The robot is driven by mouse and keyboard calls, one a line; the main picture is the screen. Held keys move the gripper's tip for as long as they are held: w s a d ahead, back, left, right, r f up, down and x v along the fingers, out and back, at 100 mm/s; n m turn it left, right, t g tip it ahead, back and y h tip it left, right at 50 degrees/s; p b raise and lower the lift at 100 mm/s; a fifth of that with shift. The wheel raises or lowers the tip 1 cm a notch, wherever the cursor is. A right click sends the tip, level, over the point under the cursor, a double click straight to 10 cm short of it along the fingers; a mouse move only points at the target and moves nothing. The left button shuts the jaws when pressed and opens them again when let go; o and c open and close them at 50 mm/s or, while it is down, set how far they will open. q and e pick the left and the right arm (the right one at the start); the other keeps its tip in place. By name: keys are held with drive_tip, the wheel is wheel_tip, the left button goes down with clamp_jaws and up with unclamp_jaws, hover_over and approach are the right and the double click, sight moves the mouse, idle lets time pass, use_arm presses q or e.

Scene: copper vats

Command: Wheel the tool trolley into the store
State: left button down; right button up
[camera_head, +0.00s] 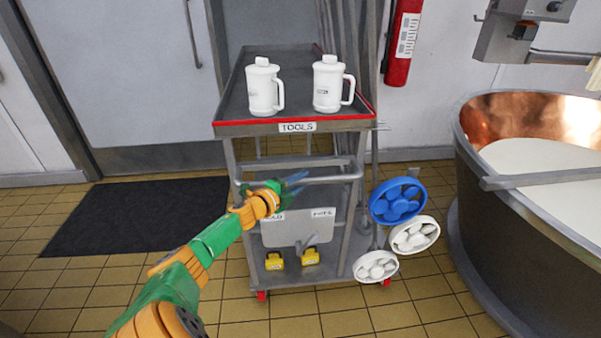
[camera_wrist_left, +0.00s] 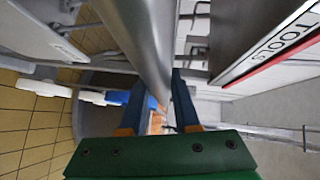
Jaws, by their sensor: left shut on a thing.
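The tool trolley is a grey metal cart, with a red-edged top tray (camera_head: 235,93) labelled TOOLS, standing upright in the middle of the head view. Its push handle (camera_head: 332,178) is a horizontal bar on the near side. My left gripper (camera_head: 284,189) is at the left part of this handle. In the left wrist view the handle (camera_wrist_left: 146,35) runs between the fingers of my left gripper (camera_wrist_left: 155,100), which is shut on it. The store cannot be made out for certain. My right gripper is not in view.
Two white jugs (camera_head: 264,88) (camera_head: 328,84) stand on the top tray. Yellow items (camera_head: 274,262) sit on the low shelf. Blue and white wheel-like discs (camera_head: 398,201) (camera_head: 415,235) stick out right, near a copper vat (camera_head: 500,235). A black mat (camera_head: 135,217) lies left, before a grey door (camera_head: 125,70).

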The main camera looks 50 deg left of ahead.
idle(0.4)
use_arm(q)
drive_tip(key=c, duration=0.7)
unclamp_jaws()
drive_tip(key=shift+o, duration=0.2)
drive_tip(key=shift+s+p, duration=0.3)
drive_tip(key=shift+s, duration=0.15)
drive_tip(key=s, duration=0.2)
drive_tip(key=s+p, duration=0.1)
drive_tip(key=s, duration=0.1)
drive_tip(key=s+r, duration=0.1)
drive_tip(key=s, duration=0.1)
drive_tip(key=shift+d+p, duration=0.35)
